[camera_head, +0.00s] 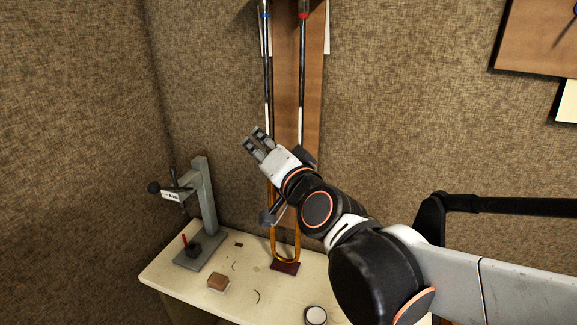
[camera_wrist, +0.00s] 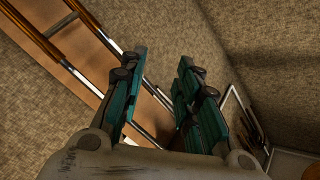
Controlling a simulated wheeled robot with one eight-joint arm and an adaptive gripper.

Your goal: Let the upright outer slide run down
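The outer slide (camera_head: 286,256) is upright, its brass bow at the bottom by a dark red pad (camera_head: 285,268). Its tubes run up in front of a wooden board (camera_head: 285,92), partly hidden by my arm. Two long, thin tubes, one with a blue band (camera_head: 265,15) and one with a red band (camera_head: 303,15), stand above it. My gripper (camera_head: 254,138) is open and empty, in front of the left tube's line in the head view. In the wrist view its teal fingers (camera_wrist: 158,85) are apart; brass tubes (camera_wrist: 30,38) show at upper left. Contact with the slide cannot be told.
A grey stand (camera_head: 205,205) with a side arm is at the left of the cream bench (camera_head: 165,262). A wooden block (camera_head: 218,282) and a round white-topped item (camera_head: 316,315) lie on it. A grey clamp-like part (camera_head: 270,216) is beside the slide. Walls close the left and back.

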